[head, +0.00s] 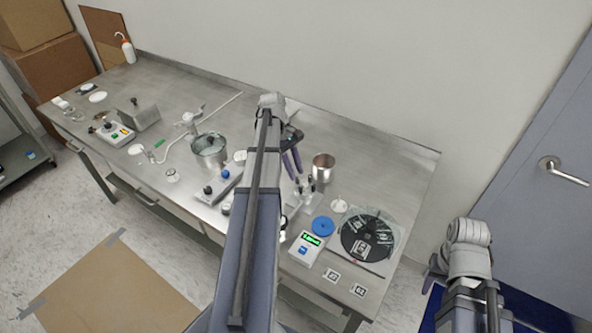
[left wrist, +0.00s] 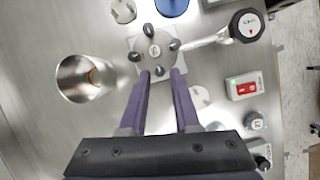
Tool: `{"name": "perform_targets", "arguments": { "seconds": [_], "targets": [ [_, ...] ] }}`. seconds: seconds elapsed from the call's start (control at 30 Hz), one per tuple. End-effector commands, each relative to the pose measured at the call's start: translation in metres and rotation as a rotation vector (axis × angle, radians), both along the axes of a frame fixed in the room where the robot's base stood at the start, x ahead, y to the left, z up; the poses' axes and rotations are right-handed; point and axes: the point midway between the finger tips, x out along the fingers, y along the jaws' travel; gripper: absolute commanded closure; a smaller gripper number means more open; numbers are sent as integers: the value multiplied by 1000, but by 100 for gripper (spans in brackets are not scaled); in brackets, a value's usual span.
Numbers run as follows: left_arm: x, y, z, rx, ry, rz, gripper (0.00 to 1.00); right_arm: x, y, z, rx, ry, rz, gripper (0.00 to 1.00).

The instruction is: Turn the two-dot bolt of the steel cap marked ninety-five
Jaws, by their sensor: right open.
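The steel cap (left wrist: 155,48) lies on a square plate in the left wrist view, with several dark bolts around a pale centre label too small to read. My left gripper (left wrist: 161,73) is open, its two purple fingers pointing at the cap. The near bolt (left wrist: 159,71) shows between the fingertips, with room on both sides; I cannot tell its height relative to them. Dots on the bolts are not legible. In the head view the cap area (head: 309,192) is small, just below my left fingers (head: 296,174). My right gripper (head: 432,274) is open and empty off the table's right end.
A steel cup (left wrist: 85,78) stands left of the cap, also in the head view (head: 323,167). A blue disc (head: 323,226), a display box (head: 305,248) and a black round plate (head: 367,237) crowd the front.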

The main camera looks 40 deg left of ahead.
Motion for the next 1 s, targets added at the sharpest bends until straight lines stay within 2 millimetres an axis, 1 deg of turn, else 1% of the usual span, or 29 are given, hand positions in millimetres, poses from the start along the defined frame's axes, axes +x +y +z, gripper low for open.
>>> {"name": "perform_targets", "arguments": {
  "seconds": [0.03, 0.2, 0.3, 0.4, 1.0],
  "targets": [
    [1, 3, 13, 0, 0, 1, 70, 0, 0, 13, 0, 0, 0, 52],
    [2, 13, 36, 0, 1, 2, 70, 0, 0, 36, 0, 0, 1, 52],
    [2, 18, 47, 0, 1, 2, 70, 0, 0, 47, 0, 0, 2, 52],
    [2, 21, 53, 0, 0, 1, 70, 0, 0, 53, 0, 0, 2, 52],
    [2, 22, 53, 0, 1, -1, 70, 0, 0, 53, 0, 0, 2, 52]
  ]
}}
